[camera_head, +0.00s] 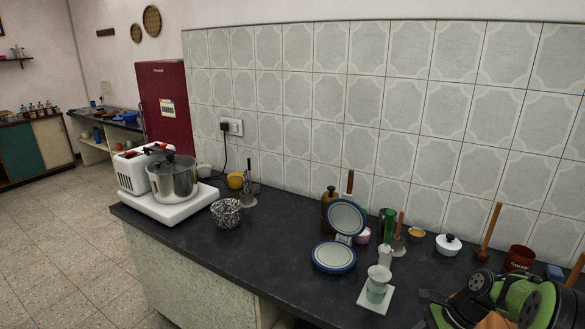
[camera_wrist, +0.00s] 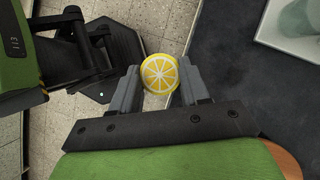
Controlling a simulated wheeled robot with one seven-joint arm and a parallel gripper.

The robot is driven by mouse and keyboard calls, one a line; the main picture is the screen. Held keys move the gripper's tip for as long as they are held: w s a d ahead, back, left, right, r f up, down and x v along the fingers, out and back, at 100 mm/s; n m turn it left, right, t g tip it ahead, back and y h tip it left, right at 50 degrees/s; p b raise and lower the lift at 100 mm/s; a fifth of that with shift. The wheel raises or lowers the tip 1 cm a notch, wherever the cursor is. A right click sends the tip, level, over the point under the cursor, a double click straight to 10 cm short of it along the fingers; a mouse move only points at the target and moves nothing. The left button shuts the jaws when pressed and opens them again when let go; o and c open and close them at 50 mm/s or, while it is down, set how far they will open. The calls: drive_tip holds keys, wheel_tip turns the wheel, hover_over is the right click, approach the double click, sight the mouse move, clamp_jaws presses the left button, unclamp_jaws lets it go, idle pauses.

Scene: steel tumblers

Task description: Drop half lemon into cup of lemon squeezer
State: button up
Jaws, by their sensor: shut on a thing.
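The half lemon (camera_wrist: 159,73) is yellow, its round cut face with pale segments turned to the wrist camera. My gripper (camera_wrist: 160,86) is shut on it, with one grey finger on each side. In the wrist view they appear over the counter's edge, floor on one side and dark worktop on the other. A pale greenish, translucent, cup-topped piece (camera_head: 377,288) stands upright on a white square base (camera_head: 376,299) near the front; it may be the lemon squeezer. Part of it shows at the wrist view's upper right (camera_wrist: 301,17), apart from the lemon. The lemon cannot be made out in the head view.
An open hinged item with blue-rimmed round plates (camera_head: 334,257) stands left of the pale piece. Behind are a white bottle (camera_head: 384,257), a white lidded pot (camera_head: 448,245) and a red mug (camera_head: 519,258). My green arm covers the right front. Dark worktop (camera_head: 275,245) is clear at left-centre.

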drive_tip(key=a+f+n+g+h+p, duration=0.2)
drive_tip(key=a+f+n+g+h, duration=0.1)
drive_tip(key=a+n, duration=0.5)
drive_tip(key=w+a+f+n+g+h+p, duration=0.1)
drive_tip(key=a+f+n+g+h+p, duration=0.1)
drive_tip(key=a+n, duration=0.6)
wheel_tip(320, 180, down, 2)
drive_tip(key=n+g+h, duration=0.1)
drive_tip(key=n, duration=0.2)
drive_tip(key=shift+a+f+n+g, duration=0.15)
drive_tip(key=shift+a+n+g, duration=0.15)
drive_tip(key=shift+g, duration=0.1)
